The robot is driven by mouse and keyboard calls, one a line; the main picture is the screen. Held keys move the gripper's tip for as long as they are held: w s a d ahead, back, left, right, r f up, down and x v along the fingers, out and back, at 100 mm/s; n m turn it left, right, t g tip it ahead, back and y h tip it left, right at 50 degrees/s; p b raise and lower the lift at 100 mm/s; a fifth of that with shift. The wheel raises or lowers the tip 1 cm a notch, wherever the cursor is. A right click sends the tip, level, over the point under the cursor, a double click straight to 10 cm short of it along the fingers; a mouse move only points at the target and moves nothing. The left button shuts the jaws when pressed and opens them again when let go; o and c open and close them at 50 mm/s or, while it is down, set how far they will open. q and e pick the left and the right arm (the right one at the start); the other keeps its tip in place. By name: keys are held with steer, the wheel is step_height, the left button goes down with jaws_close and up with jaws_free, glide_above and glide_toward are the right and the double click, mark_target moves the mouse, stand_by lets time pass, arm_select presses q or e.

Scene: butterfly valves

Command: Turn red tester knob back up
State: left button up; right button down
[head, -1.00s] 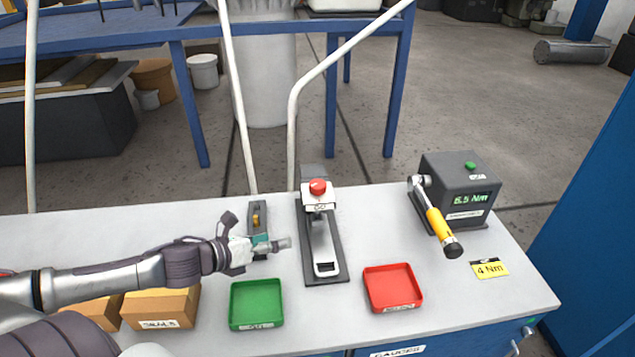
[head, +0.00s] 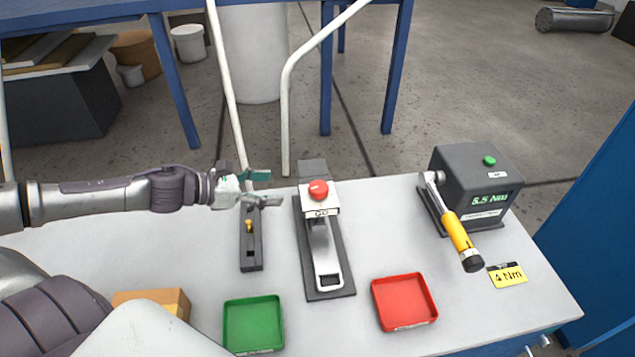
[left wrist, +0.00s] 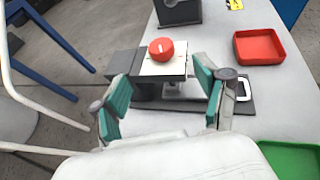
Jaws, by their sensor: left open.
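The red tester knob (head: 318,190) sits on top of the white head of the dark-based tester (head: 326,255), with a white mark on its top. It also shows in the left wrist view (left wrist: 161,50), beyond my fingers and between them. My left gripper (head: 268,188) is open and empty, to the left of the knob and apart from it. In the left wrist view its teal finger pads (left wrist: 162,100) stand wide apart. My right gripper does not show in the head view.
A small dark fixture with a brass part (head: 250,235) stands just below my left gripper. A green tray (head: 253,323), a red tray (head: 404,301) and a torque tester box (head: 480,175) with a yellow-handled wrench (head: 458,235) are on the bench. White pipes (head: 287,110) rise behind.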

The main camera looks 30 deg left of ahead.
mark_target(317, 187)
arm_select(q)
steer(key=p+x, duration=0.4)
steer(key=x, duration=0.8)
steer(key=shift+w+d, duration=0.15)
steer(key=shift+w, duration=0.15)
steer(key=shift+w+d+f, duration=0.25)
steer(key=shift+w+f, duration=0.05)
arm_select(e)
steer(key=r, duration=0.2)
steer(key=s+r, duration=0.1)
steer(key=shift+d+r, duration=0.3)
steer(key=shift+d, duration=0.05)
